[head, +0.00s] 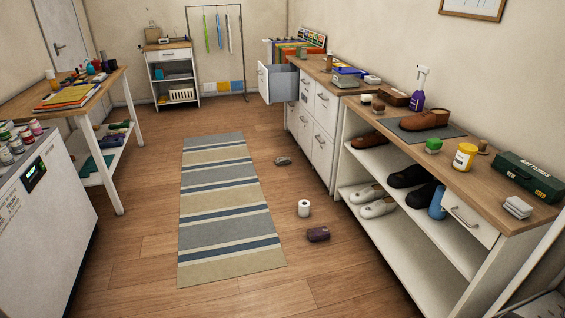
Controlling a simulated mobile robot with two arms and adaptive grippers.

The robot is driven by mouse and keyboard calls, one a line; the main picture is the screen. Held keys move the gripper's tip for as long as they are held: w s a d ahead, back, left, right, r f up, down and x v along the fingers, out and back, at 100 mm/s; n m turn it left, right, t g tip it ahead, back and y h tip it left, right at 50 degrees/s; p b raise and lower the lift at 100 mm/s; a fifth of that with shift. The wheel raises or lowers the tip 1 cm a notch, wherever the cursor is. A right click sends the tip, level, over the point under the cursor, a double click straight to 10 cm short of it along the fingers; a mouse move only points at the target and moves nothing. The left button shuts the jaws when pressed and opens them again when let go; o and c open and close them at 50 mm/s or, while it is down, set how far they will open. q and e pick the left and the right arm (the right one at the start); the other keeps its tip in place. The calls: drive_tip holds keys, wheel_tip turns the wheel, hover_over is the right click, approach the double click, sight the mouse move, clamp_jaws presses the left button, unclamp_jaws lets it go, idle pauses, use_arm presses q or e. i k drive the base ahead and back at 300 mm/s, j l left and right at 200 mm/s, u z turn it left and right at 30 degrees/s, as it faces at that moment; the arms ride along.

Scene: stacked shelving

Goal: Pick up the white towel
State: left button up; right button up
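A small folded white cloth, which looks like the white towel (517,207), lies on the wooden top of the shoe shelf (478,198) at the right. It sits near the front edge, beside a dark green box (528,176). Another small pale folded item (372,80) lies on the drawer cabinet further back; I cannot tell if it is cloth. Neither of my grippers shows in the head view.
A white roll (304,208), a dark brown item (318,234) and a grey item (283,161) lie on the floor by the striped rug (225,205). A drawer (279,83) stands open at the back. Floor before the shoe shelf is mostly clear.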

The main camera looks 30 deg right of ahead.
sight(284, 160)
drive_tip(key=i+l+z, duration=0.35)
drive_tip(key=i+l, duration=0.15)
drive_tip(key=i, duration=0.4)
drive_tip(key=i+l, duration=0.15)
drive_tip(key=i, duration=0.4)
drive_tip(key=i+l, duration=0.15)
drive_tip(key=i, duration=0.45)
drive_tip(key=i+l+u, duration=0.1)
drive_tip(key=i, duration=0.45)
drive_tip(key=i+z, duration=0.15)
drive_tip(key=i, duration=0.55)
drive_tip(key=i+j+z, duration=0.15)
drive_tip(key=i, duration=0.5)
drive_tip(key=i+j+z, duration=0.15)
drive_tip(key=i, duration=0.55)
